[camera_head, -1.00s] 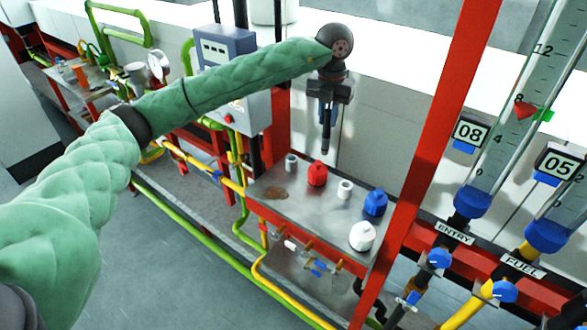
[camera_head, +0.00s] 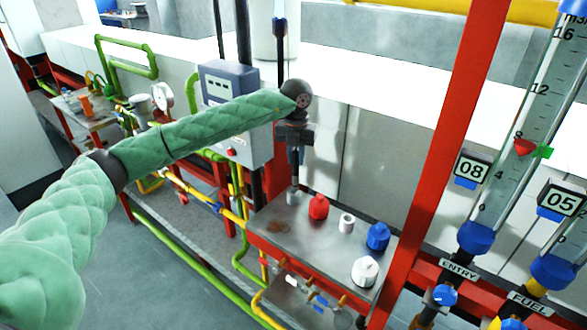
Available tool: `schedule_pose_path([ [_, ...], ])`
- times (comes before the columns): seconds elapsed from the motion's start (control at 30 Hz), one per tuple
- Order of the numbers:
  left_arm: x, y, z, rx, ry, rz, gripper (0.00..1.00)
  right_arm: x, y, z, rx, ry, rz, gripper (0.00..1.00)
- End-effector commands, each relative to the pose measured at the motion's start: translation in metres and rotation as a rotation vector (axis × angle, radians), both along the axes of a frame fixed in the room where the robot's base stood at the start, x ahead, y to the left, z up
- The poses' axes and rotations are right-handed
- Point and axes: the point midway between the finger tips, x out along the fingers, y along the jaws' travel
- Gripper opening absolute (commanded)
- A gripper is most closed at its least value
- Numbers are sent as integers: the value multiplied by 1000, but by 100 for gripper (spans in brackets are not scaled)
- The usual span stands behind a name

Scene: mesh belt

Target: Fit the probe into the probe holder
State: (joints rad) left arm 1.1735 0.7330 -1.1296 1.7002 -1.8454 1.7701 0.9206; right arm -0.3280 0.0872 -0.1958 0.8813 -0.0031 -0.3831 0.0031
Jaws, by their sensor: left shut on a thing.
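My left gripper (camera_head: 294,152) comes in on the green-sleeved arm and points down over the metal shelf. It is shut on the probe (camera_head: 294,180), a slim dark rod held about upright. The probe's lower end meets or overlaps the small grey cylindrical holder (camera_head: 292,198) at the back left of the shelf. I cannot tell whether the tip is inside it or just above or in front of it. A similar pale, open-topped cylinder (camera_head: 346,222) stands farther right. My right gripper is not in view.
The metal shelf (camera_head: 318,258) also carries a red cap (camera_head: 318,207), a blue cap (camera_head: 377,236) and a white cap (camera_head: 364,271). A red post (camera_head: 432,150) rises at its right. A grey-blue meter box (camera_head: 230,85) stands behind the arm.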

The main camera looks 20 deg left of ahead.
Motion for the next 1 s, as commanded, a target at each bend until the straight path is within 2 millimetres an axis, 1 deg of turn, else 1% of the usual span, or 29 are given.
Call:
schedule_pose_path([
  [0.1, 2, 7, -5, -1, -1, -2, 0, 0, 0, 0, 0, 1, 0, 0],
  [0.27, 3, 8, -13, -1, 1, -2, 0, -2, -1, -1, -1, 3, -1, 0],
  [0.4, 2, 8, -32, 0, 3, -2, 0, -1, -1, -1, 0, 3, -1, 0],
  [0.53, 3, 8, -45, 0, 1, -1, 0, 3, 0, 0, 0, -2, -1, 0],
  [0.73, 3, 8, -46, 0, 0, -2, 0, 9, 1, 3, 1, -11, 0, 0],
  [1.0, 3, 8, -48, -1, 0, -2, 0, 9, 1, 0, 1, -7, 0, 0],
])
